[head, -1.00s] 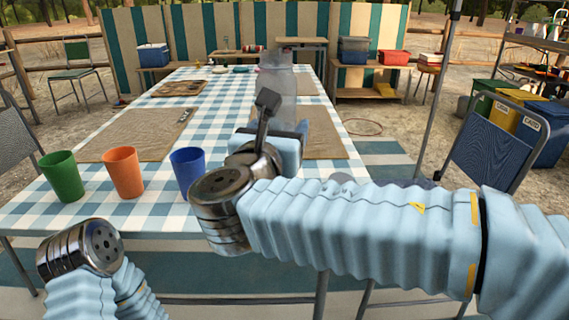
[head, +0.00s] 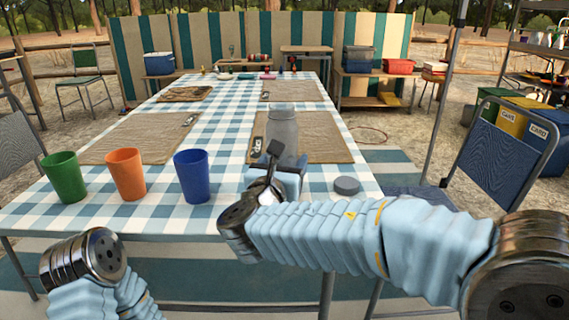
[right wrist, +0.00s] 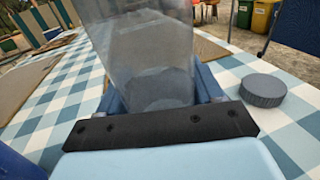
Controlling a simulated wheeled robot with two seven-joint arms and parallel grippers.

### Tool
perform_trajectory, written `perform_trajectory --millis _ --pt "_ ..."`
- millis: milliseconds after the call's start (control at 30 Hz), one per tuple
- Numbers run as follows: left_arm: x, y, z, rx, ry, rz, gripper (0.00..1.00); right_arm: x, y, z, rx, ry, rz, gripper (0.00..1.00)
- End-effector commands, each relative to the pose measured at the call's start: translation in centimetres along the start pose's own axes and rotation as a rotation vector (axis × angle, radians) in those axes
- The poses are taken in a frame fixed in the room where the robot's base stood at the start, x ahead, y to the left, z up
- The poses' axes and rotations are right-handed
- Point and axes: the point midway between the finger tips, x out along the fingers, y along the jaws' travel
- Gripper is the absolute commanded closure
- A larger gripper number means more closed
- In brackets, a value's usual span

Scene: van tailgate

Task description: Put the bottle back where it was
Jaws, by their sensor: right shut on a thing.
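The bottle (head: 283,128) is clear, wide and upright, over the near right part of the checked table. My right gripper (head: 283,163) is shut on its lower part, reaching in from the near side. In the right wrist view the bottle (right wrist: 150,55) stands between the blue fingers. I cannot tell whether its base touches the table. A grey round lid (head: 346,185) lies on the cloth right of the gripper; it also shows in the right wrist view (right wrist: 263,90). My left gripper is out of view; only a part of that arm shows at lower left.
Green (head: 64,177), orange (head: 126,174) and blue (head: 192,176) cups stand along the near left edge of the table (head: 225,125). A brown placemat (head: 325,140) lies behind and right of the bottle. A folding chair (head: 505,150) stands at right.

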Motion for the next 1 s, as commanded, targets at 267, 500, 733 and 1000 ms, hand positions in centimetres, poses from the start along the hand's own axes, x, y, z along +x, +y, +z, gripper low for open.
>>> perform_trajectory --millis 267,500,733,1000 --pt "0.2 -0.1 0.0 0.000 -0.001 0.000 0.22 0.0 0.0 -0.3 0.000 0.000 0.000 0.22" --pt "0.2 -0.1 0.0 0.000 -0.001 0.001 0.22 0.0 0.0 -0.3 0.000 0.000 0.000 0.08" --pt "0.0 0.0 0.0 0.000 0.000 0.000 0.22 -0.5 0.1 0.1 0.001 0.000 0.002 0.08" --pt "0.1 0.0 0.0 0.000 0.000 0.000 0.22 -6.2 0.1 0.1 0.000 -0.001 0.004 0.08"
